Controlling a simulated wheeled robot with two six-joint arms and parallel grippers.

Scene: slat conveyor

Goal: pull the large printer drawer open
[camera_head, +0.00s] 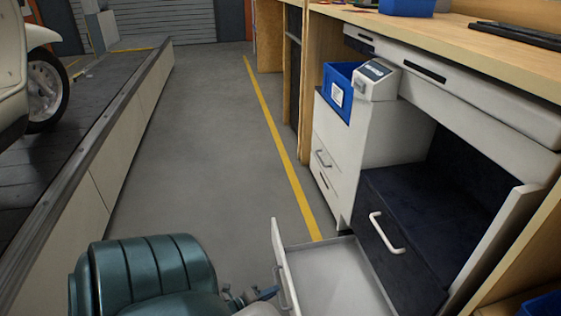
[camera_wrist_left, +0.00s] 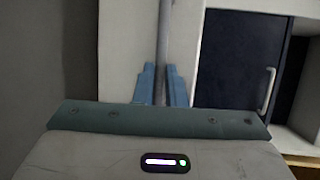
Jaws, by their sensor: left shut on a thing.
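The large printer drawer (camera_head: 335,280) stands pulled out at the bottom of the head view, its pale, empty inside showing. Its white front panel (camera_head: 278,243) faces left, with a bar handle (camera_head: 281,290) on it. My left gripper (camera_head: 273,293) is at this handle, partly cut off by the frame's lower edge. In the left wrist view its blue fingers (camera_wrist_left: 161,85) are shut on the upright handle bar (camera_wrist_left: 163,38). My right gripper is not in view.
A dark panel with a white handle (camera_head: 385,233) is right of the drawer. A white cabinet (camera_head: 335,165) with a blue bin (camera_head: 340,85) and a small label printer (camera_head: 377,80) stands behind, under the wooden worktop (camera_head: 470,45). Clear grey floor (camera_head: 210,140) lies left, up to the conveyor (camera_head: 110,150).

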